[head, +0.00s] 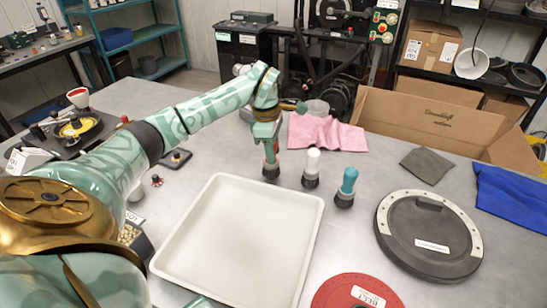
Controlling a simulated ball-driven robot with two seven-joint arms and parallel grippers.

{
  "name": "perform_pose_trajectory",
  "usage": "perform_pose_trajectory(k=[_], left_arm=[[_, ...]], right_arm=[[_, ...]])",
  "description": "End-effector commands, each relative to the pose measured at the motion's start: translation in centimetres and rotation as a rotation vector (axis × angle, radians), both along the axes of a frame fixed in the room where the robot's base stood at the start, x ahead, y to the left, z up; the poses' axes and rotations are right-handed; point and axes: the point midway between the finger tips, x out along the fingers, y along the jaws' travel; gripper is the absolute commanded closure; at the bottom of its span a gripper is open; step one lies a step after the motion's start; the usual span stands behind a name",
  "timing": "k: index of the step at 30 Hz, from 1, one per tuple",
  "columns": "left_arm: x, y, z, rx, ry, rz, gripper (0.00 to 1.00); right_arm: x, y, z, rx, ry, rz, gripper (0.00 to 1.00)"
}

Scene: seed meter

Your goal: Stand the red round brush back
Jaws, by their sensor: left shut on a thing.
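The red round brush (270,157) is upright with its dark bristle end down, left of two other brushes. My left gripper (267,136) is shut on its upper part from above, and its fingers hide much of the handle. I cannot tell whether the bristles touch the table. A white-handled brush (312,163) and a teal-handled brush (347,184) stand upright on their dark ends to the right, in a rough row with the red one.
A white tray (213,282) lies in front of the brushes. A pink cloth (327,134) lies behind them. A black round lid (428,232) and a red disc (345,287) lie to the right. An open cardboard box (430,118) stands at the back right.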

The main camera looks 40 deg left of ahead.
Motion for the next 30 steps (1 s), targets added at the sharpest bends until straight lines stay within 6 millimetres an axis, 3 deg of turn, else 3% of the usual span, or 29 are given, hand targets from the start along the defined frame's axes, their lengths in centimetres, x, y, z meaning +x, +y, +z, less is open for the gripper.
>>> perform_pose_trajectory(k=[1,3,15,16,18,26,30], left_arm=[[-0.1,-0.2,-1.4,-0.004,0.007,-0.002,0.88],[-0.1,-0.2,-2.1,-0.003,0.005,-0.003,0.88],[-0.1,-0.1,-2.3,0.000,0.002,-0.002,0.88],[-0.1,-0.1,-2.3,0.000,0.002,-0.002,0.63],[-0.1,-0.1,-2.3,-0.001,0.002,-0.002,0.47],[-0.1,-0.1,-2.3,-0.001,0.002,-0.001,0.47],[-0.1,0.0,-1.0,0.001,-0.001,-0.001,0.47]], right_arm=[[-0.1,0.0,-0.5,0.000,0.003,0.000,0.64],[-0.2,0.0,-0.7,0.001,0.004,0.000,0.64],[-0.2,0.0,-0.7,0.000,0.004,0.000,0.64],[-0.2,0.0,-0.7,0.000,0.004,-0.001,0.64],[-0.2,0.0,-0.6,0.000,0.004,-0.001,0.64],[-0.1,-0.2,-0.6,-0.003,0.004,0.000,0.64],[0.0,-0.3,-0.3,-0.005,0.002,0.000,0.64]])
